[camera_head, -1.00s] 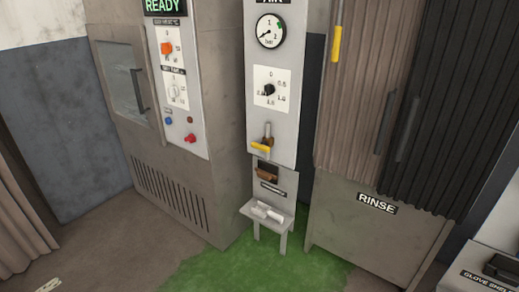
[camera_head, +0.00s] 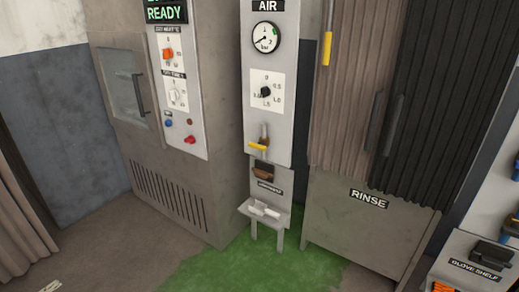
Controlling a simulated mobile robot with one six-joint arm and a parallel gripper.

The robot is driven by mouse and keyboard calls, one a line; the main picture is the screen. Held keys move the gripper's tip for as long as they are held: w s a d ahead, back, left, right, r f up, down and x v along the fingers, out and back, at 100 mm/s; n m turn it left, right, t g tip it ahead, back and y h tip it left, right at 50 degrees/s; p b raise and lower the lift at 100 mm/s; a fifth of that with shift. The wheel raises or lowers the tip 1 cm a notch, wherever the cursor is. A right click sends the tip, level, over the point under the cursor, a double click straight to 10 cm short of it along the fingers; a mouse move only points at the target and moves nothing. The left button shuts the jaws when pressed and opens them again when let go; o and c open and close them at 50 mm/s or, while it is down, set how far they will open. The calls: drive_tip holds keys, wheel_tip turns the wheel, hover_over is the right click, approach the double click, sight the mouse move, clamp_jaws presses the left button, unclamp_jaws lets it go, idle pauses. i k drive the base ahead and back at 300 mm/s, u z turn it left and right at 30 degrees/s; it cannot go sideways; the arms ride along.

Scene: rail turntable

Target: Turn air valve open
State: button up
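The air panel (camera_head: 281,143) is a tall light-grey column labelled AIR in the middle of the head view. A round pressure gauge (camera_head: 266,38) sits near its top, with the needle at the lower left. Below it is a black regulator knob (camera_head: 266,91) on a white dial plate. Lower down is the air valve, with a yellow lever handle (camera_head: 257,146) lying roughly crosswise, pointing left from a brass-coloured body (camera_head: 265,132). My gripper is not in view.
A grey cabinet (camera_head: 219,130) with a READY display stands at left. A small shelf (camera_head: 245,209) holding a white item stands below the panel. The RINSE booth (camera_head: 335,215) is right, with a glove shelf (camera_head: 460,246) at far right. Green floor (camera_head: 240,262) in front is clear.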

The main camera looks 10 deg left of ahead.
sight(260, 145)
drive_tip(key=z, duration=0.3)
drive_tip(key=k, duration=0.4)
drive_tip(key=u, duration=2.45)
drive_tip(key=i, duration=1.45)
